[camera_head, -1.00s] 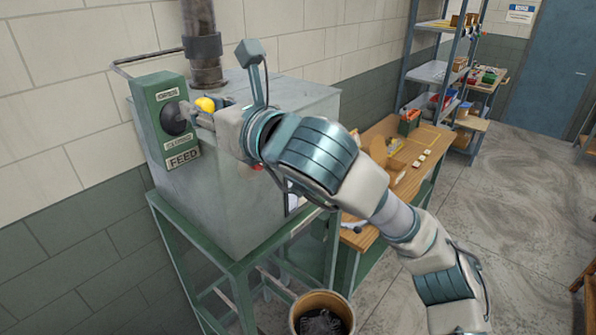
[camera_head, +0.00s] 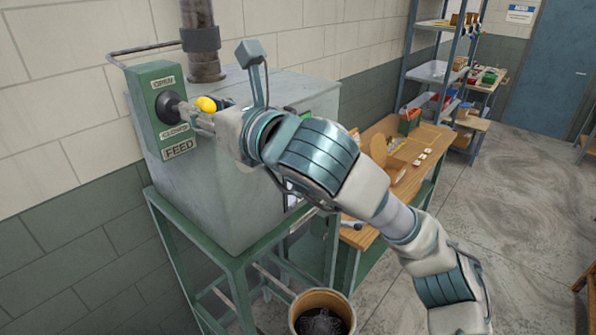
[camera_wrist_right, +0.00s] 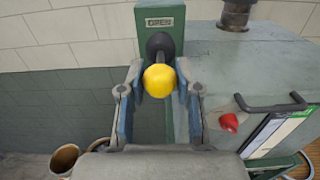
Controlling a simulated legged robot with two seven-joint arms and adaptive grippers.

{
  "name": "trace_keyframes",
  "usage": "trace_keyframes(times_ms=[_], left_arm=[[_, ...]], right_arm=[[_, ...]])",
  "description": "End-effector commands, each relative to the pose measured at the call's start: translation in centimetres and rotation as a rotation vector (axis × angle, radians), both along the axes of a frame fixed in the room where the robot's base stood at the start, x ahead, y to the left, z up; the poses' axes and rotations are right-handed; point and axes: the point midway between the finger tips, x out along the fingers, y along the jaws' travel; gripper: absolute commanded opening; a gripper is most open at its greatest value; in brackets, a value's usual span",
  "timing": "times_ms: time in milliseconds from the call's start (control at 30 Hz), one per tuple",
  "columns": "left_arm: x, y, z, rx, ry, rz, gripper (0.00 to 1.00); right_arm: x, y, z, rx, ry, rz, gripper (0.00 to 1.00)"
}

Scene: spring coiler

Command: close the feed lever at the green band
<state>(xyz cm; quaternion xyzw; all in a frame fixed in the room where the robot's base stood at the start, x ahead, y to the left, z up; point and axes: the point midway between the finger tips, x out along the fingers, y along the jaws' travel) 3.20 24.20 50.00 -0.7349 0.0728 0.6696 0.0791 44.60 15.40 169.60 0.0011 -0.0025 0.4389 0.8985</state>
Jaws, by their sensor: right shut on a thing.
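The feed lever has a yellow knob (camera_head: 206,104) and a dark round hub (camera_head: 167,106) on a green panel (camera_head: 147,117). The panel has an OPEN plate (camera_head: 163,82) above the hub, a CLOSED plate (camera_head: 174,131) below it and a FEED plate (camera_head: 179,149) lower down. My right gripper (camera_head: 203,117) is shut on the lever. The right wrist view shows the knob (camera_wrist_right: 158,81) between its two fingers. The lever points out from the panel, with the knob roughly level with the hub in the head view. I cannot make out a separate green band. My left gripper is not in view.
The panel is on a grey machine box (camera_head: 205,195) on a green stand (camera_head: 240,262). A red part (camera_wrist_right: 229,122) shows on the box. A bucket (camera_head: 322,296) stands below; a wooden bench (camera_head: 408,185) is to the right.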

Motion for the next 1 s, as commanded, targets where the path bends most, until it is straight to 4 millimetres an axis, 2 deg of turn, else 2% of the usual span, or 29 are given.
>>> trace_keyframes(times_ms=[33, 900, 933, 1000], left_arm=[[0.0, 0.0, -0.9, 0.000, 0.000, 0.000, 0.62], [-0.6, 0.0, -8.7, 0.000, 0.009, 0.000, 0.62], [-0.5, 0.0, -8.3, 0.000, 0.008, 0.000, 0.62], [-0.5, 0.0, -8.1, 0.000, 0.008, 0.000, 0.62]], right_arm=[[0.2, 0.1, -1.2, -0.006, 0.007, -0.002, 0.00], [0.2, 0.1, -8.6, -0.005, 0.005, -0.002, 0.00], [0.1, 0.1, -8.1, -0.005, 0.005, -0.002, 0.40], [0.0, 0.0, -7.9, -0.004, 0.003, -0.001, 0.58]])
